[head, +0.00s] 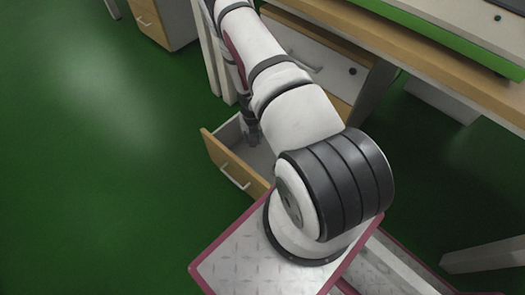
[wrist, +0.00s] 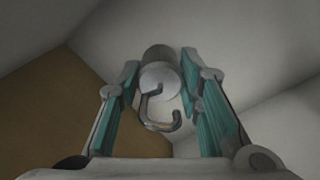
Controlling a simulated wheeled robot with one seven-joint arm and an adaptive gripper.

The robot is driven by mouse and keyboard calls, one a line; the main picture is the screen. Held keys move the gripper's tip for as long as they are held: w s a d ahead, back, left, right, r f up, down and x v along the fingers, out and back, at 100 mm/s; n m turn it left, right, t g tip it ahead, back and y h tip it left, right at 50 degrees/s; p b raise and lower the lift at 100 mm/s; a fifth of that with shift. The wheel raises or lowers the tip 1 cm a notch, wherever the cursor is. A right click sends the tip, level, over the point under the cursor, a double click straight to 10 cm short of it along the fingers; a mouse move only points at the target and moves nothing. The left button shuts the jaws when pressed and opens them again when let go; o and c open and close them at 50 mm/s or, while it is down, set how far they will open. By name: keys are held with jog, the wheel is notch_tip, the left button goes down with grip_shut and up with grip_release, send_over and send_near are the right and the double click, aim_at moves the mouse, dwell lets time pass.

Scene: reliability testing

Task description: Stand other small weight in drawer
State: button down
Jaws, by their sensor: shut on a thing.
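The small weight (wrist: 159,80) is a grey metal cylinder with a hook. In the wrist view it sits between the teal-padded fingers of my gripper (wrist: 160,72), which is shut on it, with the hook facing the camera. The open drawer (head: 232,172) has a wooden front with a metal handle and a pale inside. In the head view my gripper (head: 252,136) reaches down into this drawer, and the weight is hidden there. I cannot tell whether the weight touches the drawer floor. No second weight can be made out.
In the wrist view pale walls (wrist: 245,40) and a brown panel (wrist: 58,105) lie close around the fingers. In the head view a wooden desk edge (head: 420,68) and its cabinet (head: 318,62) stand beside my arm. Green floor (head: 100,150) is clear at left.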

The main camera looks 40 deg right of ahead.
notch_tip(320, 180, down, 8)
jog(key=b, duration=0.3)
jog(key=shift+f, duration=0.1)
jog(key=shift+f+b, duration=0.2)
jog(key=shift+b, duration=0.1)
jog(key=c, duration=1.2)
grip_release()
jog(key=shift+o, duration=0.2)
jog(key=shift+r, duration=0.15)
